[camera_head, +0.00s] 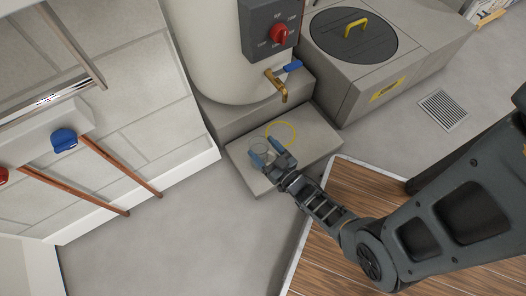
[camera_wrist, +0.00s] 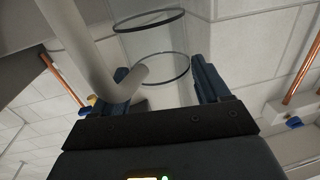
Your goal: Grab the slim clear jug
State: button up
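The slim clear jug (camera_head: 259,149) shows in the head view as a faint clear outline with a round rim, over the left edge of the low grey step below the tap. In the wrist view two thin dark rings, the lower one (camera_wrist: 162,83) between the fingers, outline a see-through body. My gripper (camera_head: 267,154) is open beside the jug, and its blue-tipped fingers are spread apart. In the wrist view my gripper (camera_wrist: 166,88) has a finger on each side of the lower ring. I cannot tell whether either finger touches it.
A yellow ring (camera_head: 281,124) shows on the step (camera_head: 312,140). A brass tap (camera_head: 279,88) with a blue lever sticks out above from a cream tank (camera_head: 205,50). A grey bent tube (camera_wrist: 80,45) crosses the wrist view at left. Copper pipes (camera_head: 120,165) run along the left wall.

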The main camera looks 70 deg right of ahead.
jog(key=c, duration=1.1)
